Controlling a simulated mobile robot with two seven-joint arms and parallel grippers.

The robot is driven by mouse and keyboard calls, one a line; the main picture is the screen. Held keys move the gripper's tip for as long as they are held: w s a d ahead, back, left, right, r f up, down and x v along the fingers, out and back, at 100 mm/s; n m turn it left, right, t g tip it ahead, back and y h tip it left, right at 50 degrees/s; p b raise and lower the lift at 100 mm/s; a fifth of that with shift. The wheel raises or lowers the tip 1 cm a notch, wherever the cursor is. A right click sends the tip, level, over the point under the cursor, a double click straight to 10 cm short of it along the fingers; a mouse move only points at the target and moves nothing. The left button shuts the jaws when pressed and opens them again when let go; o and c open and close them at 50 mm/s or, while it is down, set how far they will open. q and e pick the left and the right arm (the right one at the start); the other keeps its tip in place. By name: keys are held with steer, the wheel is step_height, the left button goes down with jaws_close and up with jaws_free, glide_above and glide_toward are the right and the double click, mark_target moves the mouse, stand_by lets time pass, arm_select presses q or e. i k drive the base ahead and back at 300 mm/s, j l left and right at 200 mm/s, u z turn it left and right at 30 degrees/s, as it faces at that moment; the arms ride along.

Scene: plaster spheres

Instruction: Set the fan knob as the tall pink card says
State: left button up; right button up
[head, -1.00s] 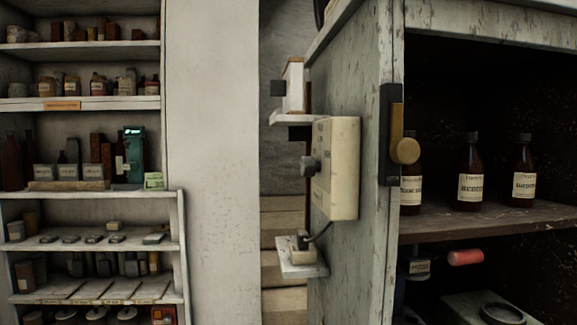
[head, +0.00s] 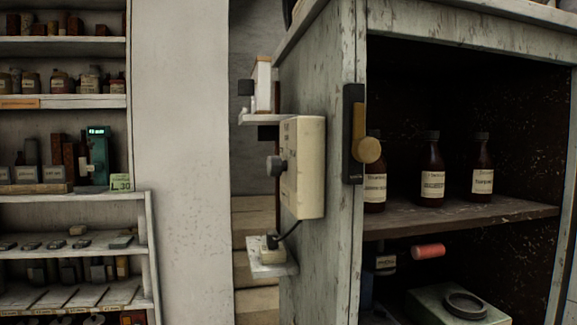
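A cream control box (head: 305,168) is fixed to the outer left side of a grey-painted cabinet in the head view. It has small print on its face, too small to read, and a dark grey knob (head: 275,166) sticking out to the left. I see the box almost edge-on, so the knob's setting cannot be told. I cannot make out a tall pink card in this view. Neither of my grippers is in view.
The cabinet (head: 320,95) stands open at right, with brown bottles (head: 432,170) and a red cylinder (head: 428,251) inside. Small ledges (head: 270,262) jut out near the box.

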mark_target(275, 165)
steer(key=i+j+z, duration=0.25)
steer(key=j, duration=0.2)
steer(key=i+j+z, duration=0.1)
steer(key=j+z, duration=0.15)
steer(key=j, duration=0.25)
steer(key=i+j+z, duration=0.1)
steer(key=j+z, duration=0.15)
steer(key=j, duration=0.25)
steer(key=j+z, duration=0.25)
steer(key=j, duration=0.25)
steer(key=i+j, duration=0.05)
